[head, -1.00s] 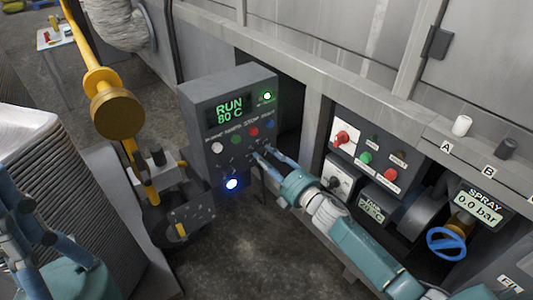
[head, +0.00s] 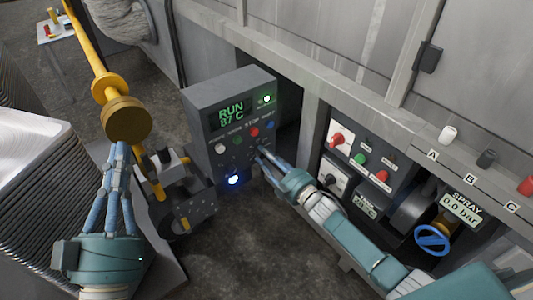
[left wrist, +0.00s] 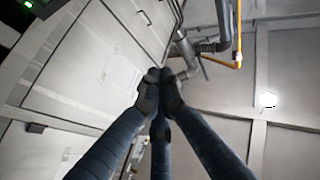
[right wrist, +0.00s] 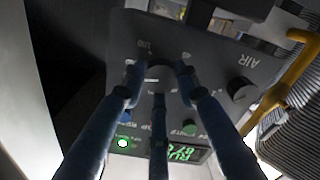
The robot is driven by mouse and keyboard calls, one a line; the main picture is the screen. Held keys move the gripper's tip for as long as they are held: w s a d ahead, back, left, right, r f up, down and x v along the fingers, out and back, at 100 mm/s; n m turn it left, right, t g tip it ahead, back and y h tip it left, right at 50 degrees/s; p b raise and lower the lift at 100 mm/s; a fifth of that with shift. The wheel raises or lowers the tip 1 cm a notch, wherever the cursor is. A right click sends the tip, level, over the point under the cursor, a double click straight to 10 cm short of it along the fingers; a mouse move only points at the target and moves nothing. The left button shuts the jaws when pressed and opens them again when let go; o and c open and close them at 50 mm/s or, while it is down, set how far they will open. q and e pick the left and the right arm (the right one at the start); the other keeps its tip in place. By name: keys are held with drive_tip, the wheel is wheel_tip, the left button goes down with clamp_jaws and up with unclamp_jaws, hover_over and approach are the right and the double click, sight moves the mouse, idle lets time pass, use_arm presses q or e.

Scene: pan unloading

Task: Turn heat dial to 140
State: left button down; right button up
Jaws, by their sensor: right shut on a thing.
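The control box (head: 205,135) stands left of centre in the head view. Its green display (head: 231,112) reads RUN 87 C. My right gripper (head: 261,153) is at the lower right of the box's front, shut on the dial. In the right wrist view my right gripper (right wrist: 158,78) has its fingers around the dark dial (right wrist: 160,74), with scale marks around it. The fingers partly hide the dial, and I cannot read its setting. My left gripper (head: 121,147) is shut and empty, raised in front of the yellow pole. Its fingertips meet in the left wrist view (left wrist: 160,78).
Another knob (right wrist: 240,88), labelled AIR, sits beside the held dial. A yellow pole with a round end (head: 127,119) stands near my left gripper. A panel with a red switch (head: 337,139) and a blue handwheel (head: 432,239) lies to the right. Stacked sheets (head: 30,185) are at left.

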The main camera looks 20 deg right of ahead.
use_arm(q)
drive_tip(key=shift+w+a+f+g+y+p, duration=0.1)
drive_tip(key=shift+w+f+g+y, duration=0.25)
drive_tip(key=shift+f, duration=0.55)
drive_tip(key=shift+w+f+g+y+p, duration=0.1)
drive_tip(key=shift+w+f+g+p, duration=0.1)
drive_tip(key=shift+f+g, duration=0.5)
drive_tip(key=shift+w+a+f+g+y+p, duration=0.15)
drive_tip(key=shift+w+f+g, duration=0.15)
drive_tip(key=shift+f, duration=0.8)
use_arm(e)
drive_tip(key=shift+d+f+m, duration=0.1)
drive_tip(key=shift+m, duration=1.1)
use_arm(q)
drive_tip(key=shift+d, duration=0.1)
use_arm(e)
drive_tip(key=o, duration=1.2)
drive_tip(key=shift+c, duration=0.2)
drive_tip(key=v, duration=1.2)
